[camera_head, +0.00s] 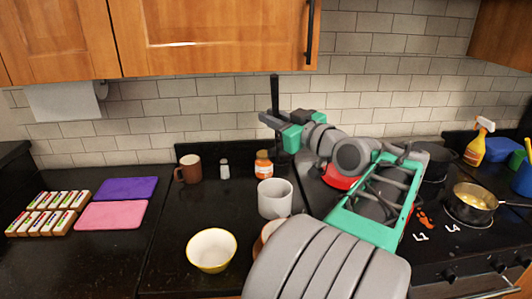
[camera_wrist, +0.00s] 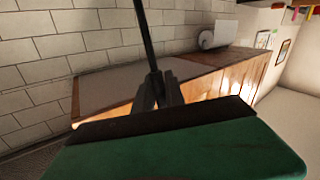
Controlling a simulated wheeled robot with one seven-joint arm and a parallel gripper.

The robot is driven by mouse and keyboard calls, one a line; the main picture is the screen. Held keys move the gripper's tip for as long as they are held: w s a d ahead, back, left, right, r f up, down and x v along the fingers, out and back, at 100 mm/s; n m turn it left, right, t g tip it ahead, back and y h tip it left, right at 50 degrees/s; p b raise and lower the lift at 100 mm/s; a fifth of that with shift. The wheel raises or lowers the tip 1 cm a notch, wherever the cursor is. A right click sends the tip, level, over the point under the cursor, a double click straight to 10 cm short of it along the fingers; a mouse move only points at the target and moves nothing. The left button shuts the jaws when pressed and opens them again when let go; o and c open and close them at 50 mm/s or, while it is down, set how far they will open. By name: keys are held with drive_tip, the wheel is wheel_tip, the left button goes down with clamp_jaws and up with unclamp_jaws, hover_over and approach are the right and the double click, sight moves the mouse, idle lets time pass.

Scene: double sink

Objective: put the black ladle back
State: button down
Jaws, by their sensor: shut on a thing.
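The black ladle (camera_head: 275,92) shows in the head view as a thin dark upright shaft in front of the tiled wall. My gripper (camera_head: 271,118) is shut on this shaft, above the back of the black counter. In the wrist view the dark shaft (camera_wrist: 147,35) runs up from between my gripper's fingertips (camera_wrist: 156,88), slightly tilted. I cannot make out the ladle's bowl in either view. A light grey, cup-shaped container (camera_head: 274,198) stands on the counter, below and in front of my gripper. I cannot tell whether it is the ladle's holder.
A yellow-rimmed bowl (camera_head: 212,250) is in front. A pan (camera_head: 471,203) sits on the stove at right. Wooden cabinets (camera_head: 215,35) hang above.

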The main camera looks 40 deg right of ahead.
drive_tip(key=w+d+f+p, duration=0.1)
drive_tip(key=w+d+f, duration=0.1)
drive_tip(key=f, duration=0.3)
drive_tip(key=w+d+f+p, duration=0.1)
drive_tip(key=w+d+f, duration=0.2)
drive_tip(key=w+f, duration=0.1)
drive_tip(key=shift+w+f, duration=0.4)
drive_tip(key=shift+f, duration=0.35)
drive_tip(key=shift+f, duration=0.35)
drive_tip(key=shift+f+b, duration=0.35)
drive_tip(key=shift+b, duration=0.5)
drive_tip(key=c, duration=1.4)
unclamp_jaws()
drive_tip(key=shift+r, duration=0.1)
